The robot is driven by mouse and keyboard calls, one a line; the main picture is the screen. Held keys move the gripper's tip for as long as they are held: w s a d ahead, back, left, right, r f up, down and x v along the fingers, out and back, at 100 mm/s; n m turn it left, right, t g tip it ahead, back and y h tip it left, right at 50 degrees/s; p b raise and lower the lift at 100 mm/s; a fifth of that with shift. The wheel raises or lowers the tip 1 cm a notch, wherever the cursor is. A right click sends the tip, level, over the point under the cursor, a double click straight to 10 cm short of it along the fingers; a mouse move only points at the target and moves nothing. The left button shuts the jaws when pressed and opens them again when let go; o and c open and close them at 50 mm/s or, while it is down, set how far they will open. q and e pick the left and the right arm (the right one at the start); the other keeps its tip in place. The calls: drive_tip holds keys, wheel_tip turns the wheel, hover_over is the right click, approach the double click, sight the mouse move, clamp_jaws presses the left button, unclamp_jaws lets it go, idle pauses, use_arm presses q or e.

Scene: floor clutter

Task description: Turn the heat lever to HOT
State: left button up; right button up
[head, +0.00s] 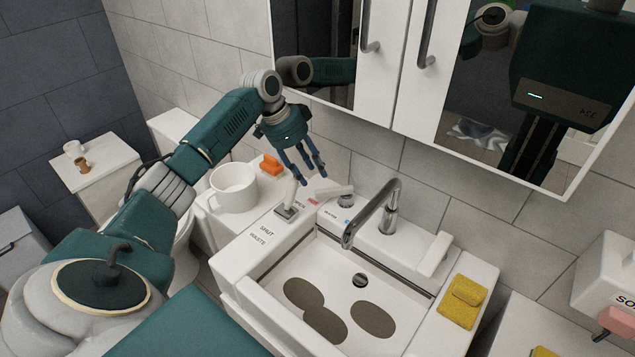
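A pale heat lever (334,192) sits on a small chrome base at the back left of the sink, left of the tap. A red mark and a blue mark are by its base, with lettering too small to read fully. The lever points left, towards the red mark. My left gripper (308,182) hangs just above and left of the lever, fingers pointing down and apart, with nothing between them. I cannot tell whether a fingertip touches the lever. My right gripper is not directly in view.
The chrome tap (371,213) arches over the white sink (330,262), which has brown patches. A waste lever (288,206), white mug (233,188) and orange object (271,165) are on the left. A yellow sponge (463,302) lies right. The mirror cabinet (403,66) overhangs.

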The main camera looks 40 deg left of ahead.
use_arm(q)
drive_tip(key=shift+v, duration=1.7)
